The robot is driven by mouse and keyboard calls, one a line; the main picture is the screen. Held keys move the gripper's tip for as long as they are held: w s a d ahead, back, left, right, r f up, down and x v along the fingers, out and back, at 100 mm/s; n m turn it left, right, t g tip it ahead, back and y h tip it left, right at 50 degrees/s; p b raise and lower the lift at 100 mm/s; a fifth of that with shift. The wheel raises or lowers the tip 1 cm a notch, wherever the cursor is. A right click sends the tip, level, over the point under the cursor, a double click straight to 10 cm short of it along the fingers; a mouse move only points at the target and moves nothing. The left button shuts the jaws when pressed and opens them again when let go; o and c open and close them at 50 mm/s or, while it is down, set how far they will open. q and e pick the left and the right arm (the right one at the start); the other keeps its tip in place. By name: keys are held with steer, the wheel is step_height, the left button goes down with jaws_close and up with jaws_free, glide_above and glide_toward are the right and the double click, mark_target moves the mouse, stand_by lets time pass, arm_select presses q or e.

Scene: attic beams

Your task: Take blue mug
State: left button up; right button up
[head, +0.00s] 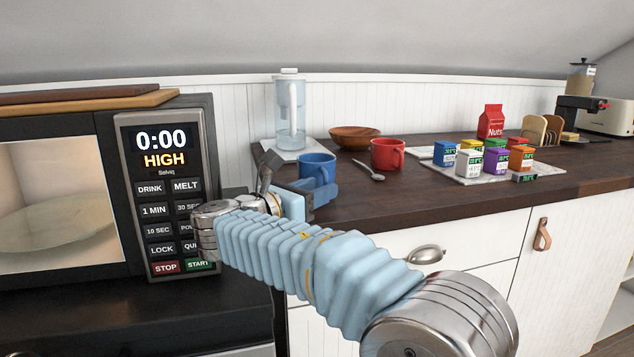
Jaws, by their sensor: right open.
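The blue mug (317,167) stands upright on the dark wooden counter (400,205), near its left end. My right gripper (296,181) is at the mug, its arm coming in from the lower right. Its jaws are open, with one finger to the left of the mug and the other low in front of it. They hide the mug's lower part, and I cannot tell whether they touch it. My left gripper is out of view.
A red mug (387,154) and a spoon (369,170) are right of the blue mug. A water pitcher (290,115) and wooden bowl (355,136) stand behind. A tray (455,170) holds several small boxes. A microwave (128,190) stands at the left.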

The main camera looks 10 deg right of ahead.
steer(key=shift+w+d, duration=0.25)
steer(key=shift+d, duration=0.1)
jaws_close()
steer(key=shift+r, duration=0.1)
